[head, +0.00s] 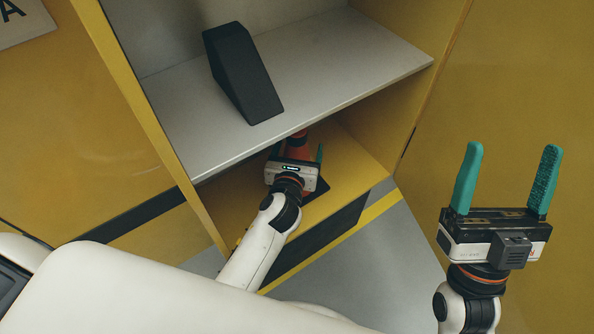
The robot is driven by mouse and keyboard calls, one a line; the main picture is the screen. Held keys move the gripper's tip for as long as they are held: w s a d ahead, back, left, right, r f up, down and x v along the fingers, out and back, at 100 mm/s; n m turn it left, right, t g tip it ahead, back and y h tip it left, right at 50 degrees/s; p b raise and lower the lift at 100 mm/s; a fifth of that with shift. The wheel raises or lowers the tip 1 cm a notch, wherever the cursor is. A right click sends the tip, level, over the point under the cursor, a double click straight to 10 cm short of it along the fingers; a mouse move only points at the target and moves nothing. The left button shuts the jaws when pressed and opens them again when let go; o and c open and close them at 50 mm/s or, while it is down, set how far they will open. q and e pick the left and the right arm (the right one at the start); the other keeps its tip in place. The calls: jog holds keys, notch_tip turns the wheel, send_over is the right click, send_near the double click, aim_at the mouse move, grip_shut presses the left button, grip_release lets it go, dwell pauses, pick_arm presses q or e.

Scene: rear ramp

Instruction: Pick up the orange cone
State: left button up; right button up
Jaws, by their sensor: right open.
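The orange cone (298,149) stands in the lower compartment of the yellow cabinet, partly hidden by my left gripper and the shelf above. Part of a dark base (317,190) shows beside the gripper. My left gripper (298,153) reaches into that compartment at the cone. Its teal fingers are spread wide, one on each side of the cone's orange body. I cannot tell whether either finger touches it. My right gripper (508,178) is open and empty at the right, outside the cabinet, fingers pointing up in the picture.
A black wedge (243,75) lies on the grey upper shelf (340,65), whose front edge overhangs the cone. Yellow cabinet walls (150,95) bound the compartment at left and right. The grey floor (385,240) with a yellow stripe is clear in front.

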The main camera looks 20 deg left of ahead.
pick_arm(q)
jog(key=shift+w, duration=0.15)
jog(key=shift+c, duration=0.5)
jog(key=c, duration=1.5)
jog(key=shift+c, duration=0.9)
jog(key=shift+r, duration=0.1)
